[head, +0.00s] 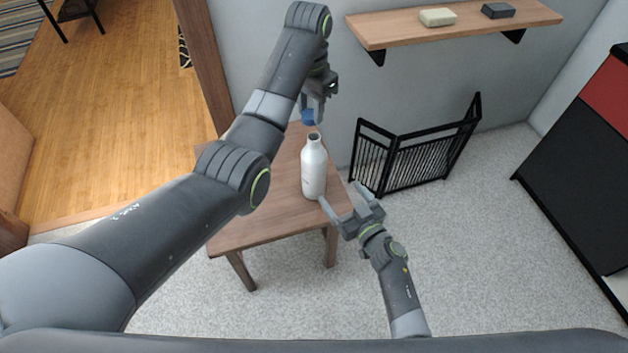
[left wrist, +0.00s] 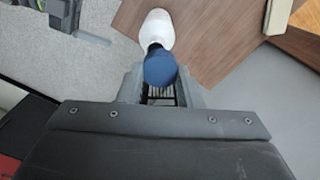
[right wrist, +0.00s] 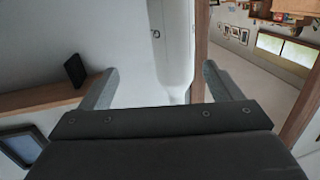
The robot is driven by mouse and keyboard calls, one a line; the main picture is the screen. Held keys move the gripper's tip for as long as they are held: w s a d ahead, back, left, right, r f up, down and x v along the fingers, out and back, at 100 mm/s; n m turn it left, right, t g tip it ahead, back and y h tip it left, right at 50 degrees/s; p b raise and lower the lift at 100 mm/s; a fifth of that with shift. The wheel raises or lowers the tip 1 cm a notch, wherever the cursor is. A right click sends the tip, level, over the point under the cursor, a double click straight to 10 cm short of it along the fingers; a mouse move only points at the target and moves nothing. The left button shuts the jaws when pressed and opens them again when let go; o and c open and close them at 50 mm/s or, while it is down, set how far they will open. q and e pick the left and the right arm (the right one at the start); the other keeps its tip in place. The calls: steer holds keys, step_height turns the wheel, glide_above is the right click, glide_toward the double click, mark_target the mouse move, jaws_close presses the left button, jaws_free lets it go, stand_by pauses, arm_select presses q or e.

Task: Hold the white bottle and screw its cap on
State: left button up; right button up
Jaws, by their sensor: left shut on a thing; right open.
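The white bottle (head: 313,170) stands upright on the small wooden table (head: 262,226), its dark open mouth showing. It also shows in the left wrist view (left wrist: 157,28) and the right wrist view (right wrist: 176,45). My left gripper (head: 311,112) is shut on the blue cap (head: 308,117) and holds it above the bottle's mouth, apart from it in the head view. The cap fills the jaws in the left wrist view (left wrist: 160,68). My right gripper (head: 342,203) is open, low beside the bottle's right side. In the right wrist view the bottle shows between its fingers (right wrist: 155,88); contact cannot be told.
A black folding gate (head: 415,155) stands on the floor right of the table. A wooden wall shelf (head: 460,24) above it carries a pale block (head: 437,17) and a dark block (head: 497,10). A black and red cabinet (head: 590,150) stands at far right. The table's front part is clear.

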arm_select(q)
steer(key=shift+d+r+m, duration=0.55)
steer(key=shift+r+m, duration=0.1)
steer(key=shift+m, duration=0.15)
arm_select(e)
steer(key=shift+w+a+r+n+y, duration=0.2)
steer(key=shift+a+r+n+y, duration=0.15)
steer(key=shift+a+r, duration=0.25)
steer(key=shift+w+a+r+n+y, duration=0.25)
steer(key=shift+a+r+y, duration=0.15)
steer(key=shift+r, duration=0.25)
steer(key=x, duration=1.1)
steer(key=shift+w+a+f, duration=0.1)
steer(key=shift+w+a, duration=0.15)
steer(key=shift+w, duration=0.1)
steer(key=c, duration=1.5)
arm_select(q)
glide_above(315, 136)
steer(key=shift+f, duration=2.5)
arm_select(e)
steer(key=shift+o, duration=0.2)
arm_select(q)
steer(key=shift+f, duration=0.1)
